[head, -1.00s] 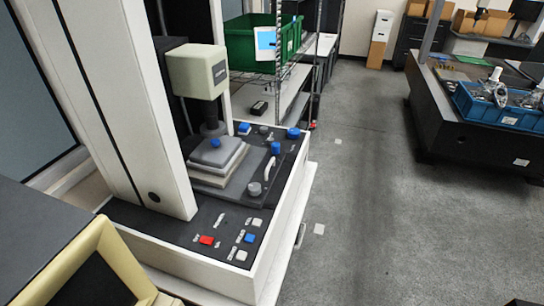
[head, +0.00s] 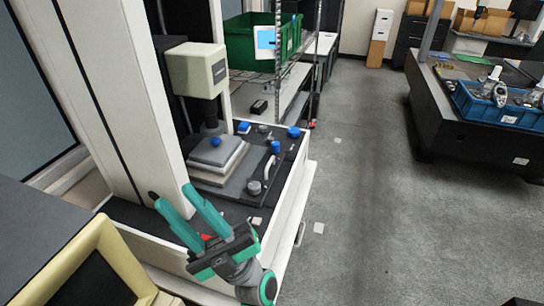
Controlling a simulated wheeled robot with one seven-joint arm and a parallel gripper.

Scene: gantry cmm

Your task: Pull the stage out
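The stage (head: 212,164) is a grey stepped block with a blue knob on top, under the cream probe head (head: 198,72) of the gantry machine. It sits on a dark grey plate (head: 238,188) that carries a pale curved handle (head: 269,167), a grey knob and blue knobs near its right edge. My gripper (head: 177,202) is at the lower middle, in front of the machine's front panel. Its two green fingers are apart with nothing between them, and point up and left. It is apart from the handle and covers most of the panel buttons.
A wire shelf with a green bin (head: 262,42) stands behind the machine. A dark bench with a blue crate (head: 498,106) of metal parts is at right. The grey floor (head: 365,200) between them is clear. A cream-framed box (head: 75,265) is at lower left.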

